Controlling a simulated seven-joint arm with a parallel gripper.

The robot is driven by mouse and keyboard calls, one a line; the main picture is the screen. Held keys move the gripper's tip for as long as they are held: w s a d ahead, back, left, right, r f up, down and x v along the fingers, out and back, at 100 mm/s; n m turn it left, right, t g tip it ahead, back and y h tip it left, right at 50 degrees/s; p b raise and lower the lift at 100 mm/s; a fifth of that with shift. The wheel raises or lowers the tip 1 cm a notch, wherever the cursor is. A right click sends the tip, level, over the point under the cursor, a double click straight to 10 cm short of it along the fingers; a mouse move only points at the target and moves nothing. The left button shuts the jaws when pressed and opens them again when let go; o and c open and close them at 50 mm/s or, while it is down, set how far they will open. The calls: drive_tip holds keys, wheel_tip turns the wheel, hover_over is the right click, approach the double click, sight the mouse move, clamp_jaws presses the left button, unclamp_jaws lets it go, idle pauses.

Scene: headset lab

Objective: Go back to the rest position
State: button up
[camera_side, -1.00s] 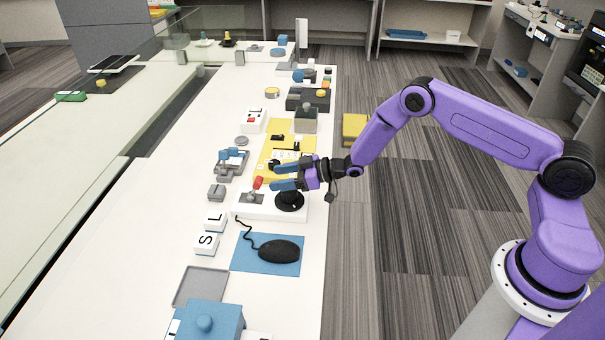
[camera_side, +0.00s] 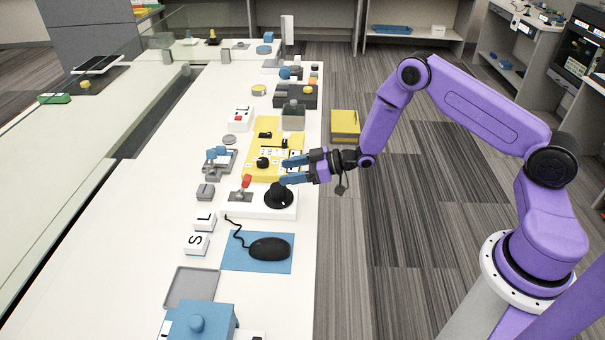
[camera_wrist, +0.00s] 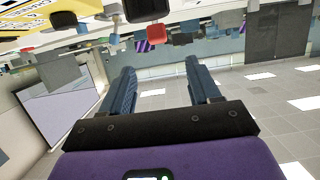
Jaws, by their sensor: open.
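My gripper (camera_side: 284,170) has two blue fingers and is open, with nothing between them. In the side view it hovers at the right edge of the white table, just above and behind the black knob (camera_side: 279,196) on a white base (camera_side: 262,210). The red-tipped lever (camera_side: 246,181) on the same base stands to its left. In the wrist view the open fingers (camera_wrist: 160,85) point out across the room, apart from each other and touching nothing.
A yellow panel (camera_side: 257,170) with black knobs lies left of my fingers. A black mouse (camera_side: 269,248) sits on a blue mat (camera_side: 240,262).

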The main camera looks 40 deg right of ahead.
drive_tip(key=s+a+r+n+g+y, duration=0.25)
drive_tip(key=s+a+r+g, duration=0.35)
drive_tip(key=s+a+r, duration=0.4)
drive_tip(key=s+a+r+n+g+h, duration=0.1)
drive_tip(key=s+a+r+g, duration=0.2)
drive_tip(key=s, duration=0.5)
drive_tip(key=s+a+r+n+g+h, duration=0.1)
drive_tip(key=s+a+r+g, duration=0.1)
drive_tip(key=s+g, duration=0.45)
drive_tip(key=s+d+r+h, duration=0.1)
drive_tip(key=s+d+h, duration=0.2)
drive_tip(key=s, duration=0.4)
drive_tip(key=s+d+r+h, duration=0.1)
drive_tip(key=s+d+h, duration=0.15)
drive_tip(key=s, duration=0.35)
drive_tip(key=s+d+r+t+h, duration=0.2)
drive_tip(key=d+t+h, duration=0.3)
drive_tip(key=d, duration=0.6)
drive_tip(key=shift+s+m, duration=0.15)
drive_tip(key=shift+m, duration=0.3)
drive_tip(key=shift+t, duration=0.25)
